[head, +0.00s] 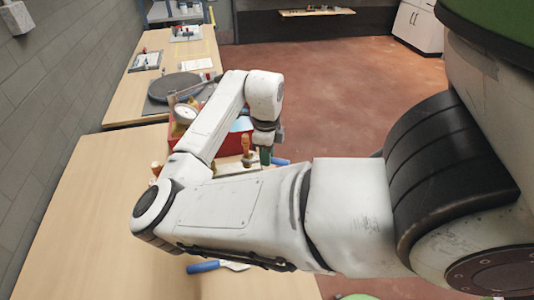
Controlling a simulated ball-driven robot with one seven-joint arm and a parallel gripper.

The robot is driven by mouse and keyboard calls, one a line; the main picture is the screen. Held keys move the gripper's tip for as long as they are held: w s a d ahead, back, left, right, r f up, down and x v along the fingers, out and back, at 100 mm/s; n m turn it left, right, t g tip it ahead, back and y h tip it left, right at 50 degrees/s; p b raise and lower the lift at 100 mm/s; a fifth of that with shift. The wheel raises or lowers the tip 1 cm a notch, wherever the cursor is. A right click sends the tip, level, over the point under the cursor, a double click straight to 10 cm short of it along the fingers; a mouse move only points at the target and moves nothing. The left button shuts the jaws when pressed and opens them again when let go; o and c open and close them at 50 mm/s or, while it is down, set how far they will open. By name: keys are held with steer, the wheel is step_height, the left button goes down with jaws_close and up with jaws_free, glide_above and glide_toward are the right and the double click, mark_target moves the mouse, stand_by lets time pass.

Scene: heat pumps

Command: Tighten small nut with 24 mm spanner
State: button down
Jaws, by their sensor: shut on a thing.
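My gripper (265,143) is at the end of my bent arm, over the far end of the near wooden bench. It is shut on a small green piece (265,156), which looks like the handle of a tool; I cannot tell if this is the 24 mm spanner. A thin grey bar shows low to its left. A brass-coloured fitting (246,146) stands just left of the gripper. The small nut cannot be made out. A blue-handled tool (204,267) with a metal end lies on the bench, partly behind my arm.
A blue handle (280,162) lies right of the gripper. A dark round plate (175,86) is on the farther bench (125,100). The reddish floor (345,95) to the right is clear.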

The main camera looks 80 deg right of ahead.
steer(key=shift+w+a+m+b, duration=0.15)
steer(key=shift+a+m+b, duration=0.35)
steer(key=shift+m, duration=0.55)
steer(key=shift+w+a+m+b, duration=0.1)
steer(key=shift+a+m+b, duration=0.35)
steer(key=shift+m, duration=0.6)
steer(key=shift+a, duration=0.15)
steer(key=shift+w+a+m+b, duration=0.2)
steer(key=shift+a+m+b, duration=0.15)
steer(key=shift+m, duration=0.35)
steer(key=shift+w+a+m+b, duration=0.15)
steer(key=shift+a+m+b, duration=0.15)
steer(key=shift+m, duration=0.4)
steer(key=shift+w+a+m+b, duration=0.25)
steer(key=shift+m+b, duration=0.15)
steer(key=shift+m, duration=0.3)
steer(key=shift+d+n, duration=0.15)
steer(key=shift+n, duration=0.15)
steer(key=shift+s, duration=0.15)
steer(key=shift+s+a+p, duration=0.4)
steer(key=shift+s+a, duration=1.2)
steer(key=shift+a, duration=0.05)
